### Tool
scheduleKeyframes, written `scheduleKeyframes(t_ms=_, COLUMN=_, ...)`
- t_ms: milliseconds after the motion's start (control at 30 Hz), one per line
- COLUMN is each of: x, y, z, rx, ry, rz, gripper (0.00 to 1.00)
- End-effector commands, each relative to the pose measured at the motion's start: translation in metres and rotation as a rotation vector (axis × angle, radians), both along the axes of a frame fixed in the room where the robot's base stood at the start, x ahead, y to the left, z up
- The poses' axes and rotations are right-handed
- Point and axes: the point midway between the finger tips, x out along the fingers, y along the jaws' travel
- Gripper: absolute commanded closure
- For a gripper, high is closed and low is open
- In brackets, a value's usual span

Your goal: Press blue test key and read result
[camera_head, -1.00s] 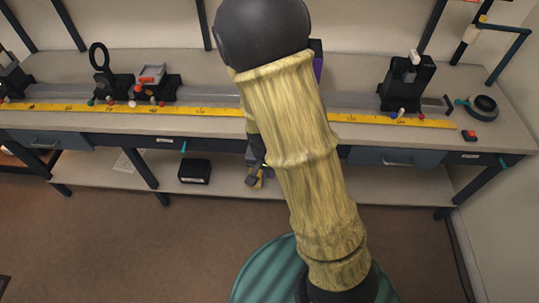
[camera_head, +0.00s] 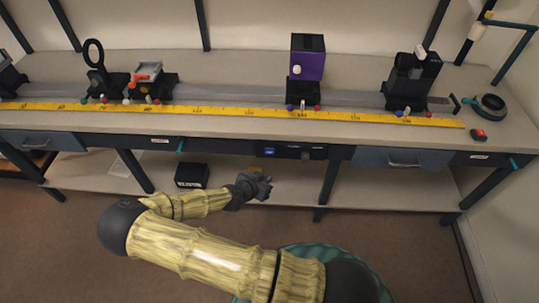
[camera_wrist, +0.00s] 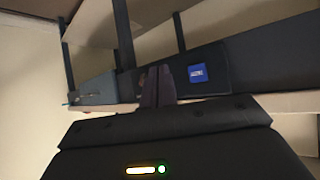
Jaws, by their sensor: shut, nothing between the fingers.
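The blue test key (camera_head: 270,151) is a small blue square on the dark panel under the bench's front edge. It also shows in the wrist view (camera_wrist: 198,73), with pale lettering too small to read. My gripper (camera_head: 262,186) is in front of and below that panel, apart from the key. In the wrist view its dark fingers (camera_wrist: 157,87) are closed together, empty, and left of the key. Part of the panel is hidden behind the fingers there. No readable result shows in either view.
The bench (camera_head: 235,127) carries a yellow scale (camera_head: 240,112), a purple block (camera_head: 307,65) on a stand and dark holders. Dark controls (camera_head: 308,154) sit right of the key. A black box (camera_head: 192,175) is on the lower shelf. A bench leg (camera_head: 327,180) stands right of my gripper.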

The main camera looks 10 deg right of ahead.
Motion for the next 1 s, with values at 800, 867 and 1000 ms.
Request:
scheduleKeyframes(t_ms=800, x=0.039, y=-0.013, z=-0.001, rx=0.0, ry=-0.003, rz=0.0, gripper=1.0)
scheduleKeyframes(t_ms=867, x=0.045, y=-0.015, z=-0.001, rx=0.0, ry=-0.003, rz=-0.002, gripper=1.0)
scheduleKeyframes(t_ms=1000, x=0.062, y=-0.02, z=-0.002, rx=0.0, ry=-0.004, rz=-0.001, gripper=1.0)
